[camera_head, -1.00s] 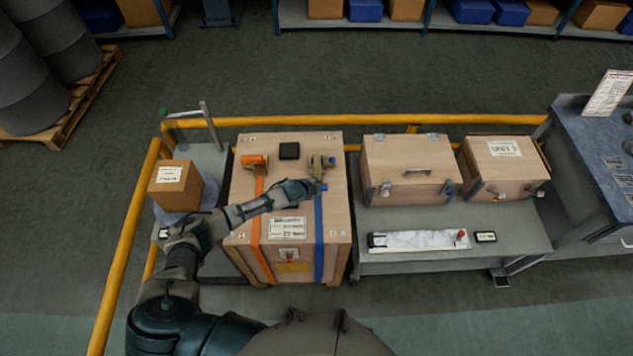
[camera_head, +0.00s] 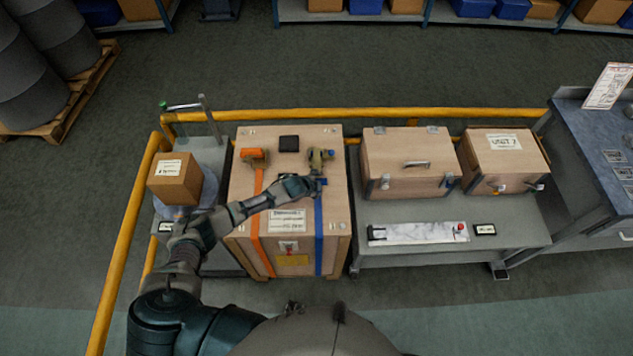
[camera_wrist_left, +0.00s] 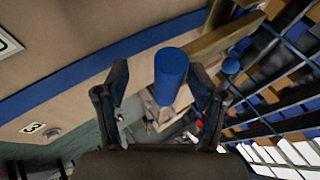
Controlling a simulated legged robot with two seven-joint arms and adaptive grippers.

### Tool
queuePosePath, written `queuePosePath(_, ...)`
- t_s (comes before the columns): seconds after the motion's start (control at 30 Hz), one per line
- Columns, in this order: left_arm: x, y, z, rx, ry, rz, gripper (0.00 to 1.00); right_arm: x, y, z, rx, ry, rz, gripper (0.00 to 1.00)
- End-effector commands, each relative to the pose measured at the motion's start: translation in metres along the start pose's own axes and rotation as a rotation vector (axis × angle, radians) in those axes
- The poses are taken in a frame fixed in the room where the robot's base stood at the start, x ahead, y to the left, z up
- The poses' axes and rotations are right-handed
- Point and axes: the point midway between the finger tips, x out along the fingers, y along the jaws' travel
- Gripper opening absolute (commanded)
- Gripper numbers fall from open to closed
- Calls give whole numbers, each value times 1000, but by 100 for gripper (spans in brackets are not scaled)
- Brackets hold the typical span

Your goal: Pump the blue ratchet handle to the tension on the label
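The wooden crate (camera_head: 270,200) has an orange strap (camera_head: 257,205) and a blue strap (camera_head: 318,240) over it. The ratchet (camera_head: 318,157) with a blue end sits at the top of the blue strap. My left gripper (camera_head: 318,183) is at the ratchet's near side, above the blue strap. In the left wrist view, the blue round handle (camera_wrist_left: 171,68) stands between the two spread fingers of my left gripper (camera_wrist_left: 160,90), nearer the right finger. Contact cannot be made out. A white label (camera_head: 287,221) is on the crate; its text is too small to read. My right gripper is out of view.
An orange ratchet (camera_head: 254,156) and a black square (camera_head: 289,143) are on the crate top. A small carton (camera_head: 175,180) stands at left. Two wooden cases (camera_head: 408,165) stand on the bench at right. A yellow rail (camera_head: 350,114) runs behind.

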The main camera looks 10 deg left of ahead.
Motion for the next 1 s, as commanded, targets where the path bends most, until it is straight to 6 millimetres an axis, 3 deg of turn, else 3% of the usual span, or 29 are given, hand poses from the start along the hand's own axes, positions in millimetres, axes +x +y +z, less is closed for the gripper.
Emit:
queuePosePath(0.37,-6,4,7,1,-13,6,55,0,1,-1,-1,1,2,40)
queuePosePath(0.57,-38,2,5,3,-9,1,55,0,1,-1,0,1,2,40)
queuePosePath(0.8,-92,3,1,5,-6,-1,55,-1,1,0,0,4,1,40)
queuePosePath(1.0,-116,1,-1,4,-6,-3,55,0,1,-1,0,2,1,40)
